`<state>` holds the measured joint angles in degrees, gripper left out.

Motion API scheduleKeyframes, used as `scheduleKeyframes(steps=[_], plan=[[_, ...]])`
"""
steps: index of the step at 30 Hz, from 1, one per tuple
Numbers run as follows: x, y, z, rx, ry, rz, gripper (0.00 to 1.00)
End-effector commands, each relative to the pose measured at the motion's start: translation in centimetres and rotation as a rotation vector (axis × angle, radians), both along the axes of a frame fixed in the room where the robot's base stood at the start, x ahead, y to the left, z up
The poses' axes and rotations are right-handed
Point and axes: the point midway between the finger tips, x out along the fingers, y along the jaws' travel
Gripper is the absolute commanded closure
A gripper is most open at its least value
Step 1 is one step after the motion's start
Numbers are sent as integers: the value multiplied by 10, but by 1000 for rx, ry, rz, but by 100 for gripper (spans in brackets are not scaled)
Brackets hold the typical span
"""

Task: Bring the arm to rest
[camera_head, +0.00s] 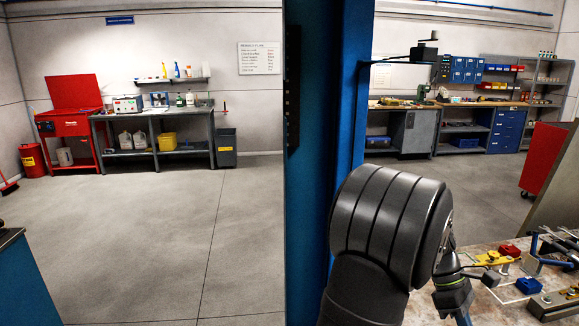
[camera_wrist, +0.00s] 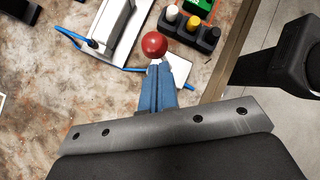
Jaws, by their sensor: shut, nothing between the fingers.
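My gripper (camera_wrist: 155,72) shows in the wrist view with its two blue fingers together, shut and empty. It is above a worn, stained bench top (camera_wrist: 62,108). A red ball knob (camera_wrist: 154,44) appears just beyond the fingertips; I cannot tell the gap in height. In the head view my black arm rises in front of the blue column, and the wrist hangs down at the bench's left edge. The fingertips are not clear there.
Beside the knob are a black holder (camera_wrist: 191,31) with white and yellow tops, a green block (camera_wrist: 200,6) and a blue cable (camera_wrist: 112,66). In the head view, a blue block (camera_head: 529,286) and red block (camera_head: 510,251) sit on the bench. Open floor (camera_head: 150,235) lies left.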

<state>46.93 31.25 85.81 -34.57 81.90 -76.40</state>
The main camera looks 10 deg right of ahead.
Motion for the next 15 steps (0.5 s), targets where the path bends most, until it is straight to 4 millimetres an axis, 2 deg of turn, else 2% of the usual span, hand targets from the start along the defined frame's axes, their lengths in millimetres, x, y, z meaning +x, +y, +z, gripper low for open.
scheduleKeyframes(steps=[1,15], plan=[[1,12,3,-11,-1,6,100],[1,48,-2,-315,0,5,100]])
